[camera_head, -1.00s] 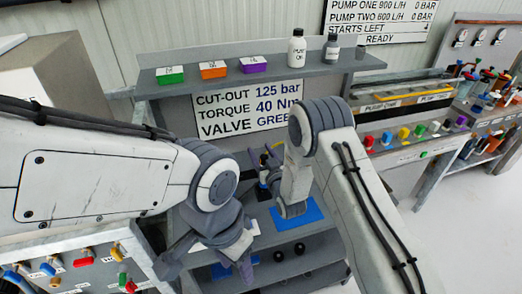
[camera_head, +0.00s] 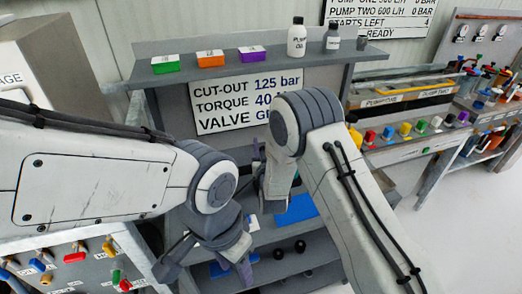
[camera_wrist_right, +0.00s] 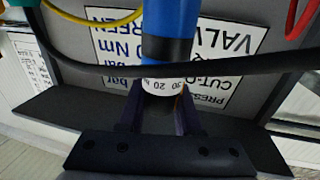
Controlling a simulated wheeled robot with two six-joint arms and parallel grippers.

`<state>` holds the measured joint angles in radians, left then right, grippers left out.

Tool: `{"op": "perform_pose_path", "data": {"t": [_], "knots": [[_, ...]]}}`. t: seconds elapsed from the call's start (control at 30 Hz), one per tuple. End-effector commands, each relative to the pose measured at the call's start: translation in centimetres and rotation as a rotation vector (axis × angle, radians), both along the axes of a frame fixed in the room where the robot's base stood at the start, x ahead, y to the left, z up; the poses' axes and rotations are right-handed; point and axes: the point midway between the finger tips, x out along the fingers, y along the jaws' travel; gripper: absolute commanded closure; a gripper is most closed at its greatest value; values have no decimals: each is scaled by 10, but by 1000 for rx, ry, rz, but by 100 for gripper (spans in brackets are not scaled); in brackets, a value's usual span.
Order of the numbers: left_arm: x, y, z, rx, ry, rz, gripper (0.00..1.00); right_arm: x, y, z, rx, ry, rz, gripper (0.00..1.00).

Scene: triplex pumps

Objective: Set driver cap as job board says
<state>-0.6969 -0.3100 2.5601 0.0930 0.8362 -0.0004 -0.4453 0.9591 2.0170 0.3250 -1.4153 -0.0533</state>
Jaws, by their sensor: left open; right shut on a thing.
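The job board (camera_head: 225,102) reads cut-out 125 bar and torque 40; its valve line is partly hidden. In the right wrist view, my right gripper (camera_wrist_right: 160,118) is shut on the blue driver (camera_wrist_right: 170,25). Its white scale cap (camera_wrist_right: 163,86), marked 30 and 20, sits between the fingers. In the head view, my right gripper (camera_head: 260,165) is in front of the job board, and the arm hides most of the driver. My left gripper (camera_head: 207,266) is open and empty, lower, in front of the bench.
A blue mat (camera_head: 297,210) lies on the bench below my right gripper. The upper shelf (camera_head: 200,75) holds green, orange and purple boxes and bottles. A dark cable crosses close in the right wrist view. Coloured valves line the bench at right.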

Motion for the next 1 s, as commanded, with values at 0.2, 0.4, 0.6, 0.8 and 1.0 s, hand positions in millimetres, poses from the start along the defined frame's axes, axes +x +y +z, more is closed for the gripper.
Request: {"op": "perform_pose_path", "data": {"t": [0.2,0.4,0.6,0.8,1.0], "knots": [[0,0,-5,0,0,0,50,0,-1,0,1,1,-35,100],[0,0,-4,0,0,0,50,0,-1,1,1,1,-34,100],[0,0,-4,0,0,0,50,0,-1,1,1,1,-33,36],[0,0,-5,0,0,0,50,-1,-1,0,1,1,-33,36],[0,0,-12,0,0,0,50,-22,-2,-2,0,3,-31,36]]}}
